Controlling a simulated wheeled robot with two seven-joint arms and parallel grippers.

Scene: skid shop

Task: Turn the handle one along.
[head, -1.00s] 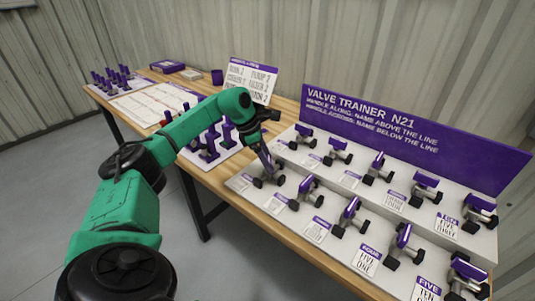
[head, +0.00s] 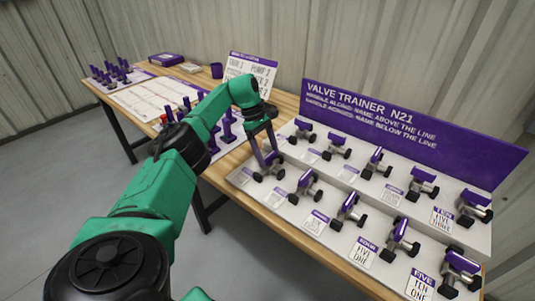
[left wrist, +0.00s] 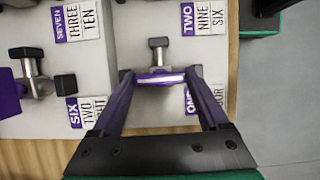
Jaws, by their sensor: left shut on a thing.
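My left gripper (head: 269,158) is at the leftmost valve (head: 268,172) of the front row on the valve trainer board. In the left wrist view the left gripper (left wrist: 160,75) has one finger at each end of the purple-edged handle (left wrist: 160,79) and is shut on it. The handle lies left to right in that view, crosswise to the short grey stem with a black knob (left wrist: 158,43). The label below it, ONE (left wrist: 190,98), is partly hidden by a finger. The head view shows this handle only poorly between the fingers. My right gripper is out of view.
Several other valves with purple handles stand close by, such as the neighbouring one (head: 306,186). A purple sign (head: 400,120) stands behind the board. A board with upright purple pegs (head: 228,128) is left of the gripper. A white card (head: 250,73) stands behind the arm.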

